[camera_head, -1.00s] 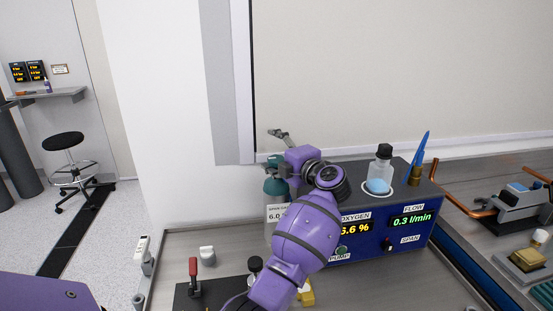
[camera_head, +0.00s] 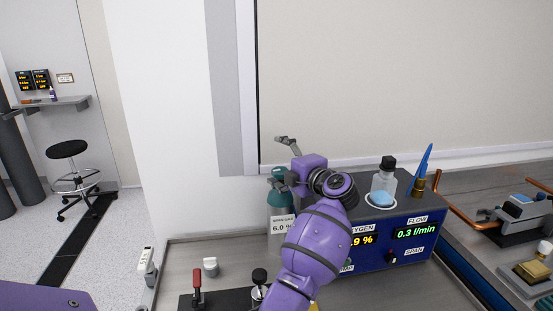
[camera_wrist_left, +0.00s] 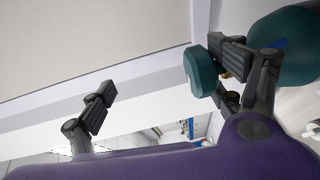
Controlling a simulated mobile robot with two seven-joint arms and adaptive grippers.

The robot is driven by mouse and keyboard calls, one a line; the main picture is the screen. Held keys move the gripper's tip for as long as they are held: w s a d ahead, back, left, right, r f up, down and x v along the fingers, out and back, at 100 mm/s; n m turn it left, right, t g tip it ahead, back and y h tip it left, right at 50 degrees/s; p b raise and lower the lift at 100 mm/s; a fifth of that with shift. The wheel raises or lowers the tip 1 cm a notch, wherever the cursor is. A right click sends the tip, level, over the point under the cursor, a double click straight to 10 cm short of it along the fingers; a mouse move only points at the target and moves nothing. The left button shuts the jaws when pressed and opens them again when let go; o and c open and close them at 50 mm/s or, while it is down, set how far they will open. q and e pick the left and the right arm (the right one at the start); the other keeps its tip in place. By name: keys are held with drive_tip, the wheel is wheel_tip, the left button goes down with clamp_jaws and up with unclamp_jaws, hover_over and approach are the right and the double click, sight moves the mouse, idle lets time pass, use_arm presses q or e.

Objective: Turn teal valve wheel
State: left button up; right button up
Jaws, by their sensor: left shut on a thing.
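The teal valve wheel (camera_wrist_left: 200,72) shows in the left wrist view, in front of the teal gas cylinder (camera_wrist_left: 288,48). In the head view the cylinder (camera_head: 281,200) stands left of the blue analyser, and the wheel is mostly hidden by my gripper. My left gripper (camera_head: 281,160) is at the cylinder's top. In the left wrist view one finger lies against the wheel while the other stands well apart, at the left. My right gripper is not in view.
The blue analyser (camera_head: 395,255) stands right of my left forearm, with a glass bottle (camera_head: 384,180) on top. A red-handled lever (camera_head: 196,285) and a black-knobbed fitting (camera_head: 259,280) are on the bench in front. Copper pipes (camera_head: 455,208) are at right. The wall is behind the cylinder.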

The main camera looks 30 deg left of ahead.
use_arm(q)
drive_tip(key=d+r, duration=0.1)
drive_tip(key=s+d+r, duration=0.1)
drive_tip(key=d, duration=0.1)
drive_tip(key=s+d+r, duration=0.1)
drive_tip(key=r, duration=0.1)
drive_tip(key=shift+s+d, duration=0.15)
drive_tip(key=shift+d, duration=0.05)
drive_tip(key=shift+c, duration=1)
drive_tip(key=v, duration=0.3)
drive_tip(key=shift+s+f, duration=0.1)
drive_tip(key=shift+s, duration=0.3)
drive_tip(key=c, duration=0.5)
drive_tip(key=shift+w+f, duration=0.15)
drive_tip(key=shift+f, duration=0.5)
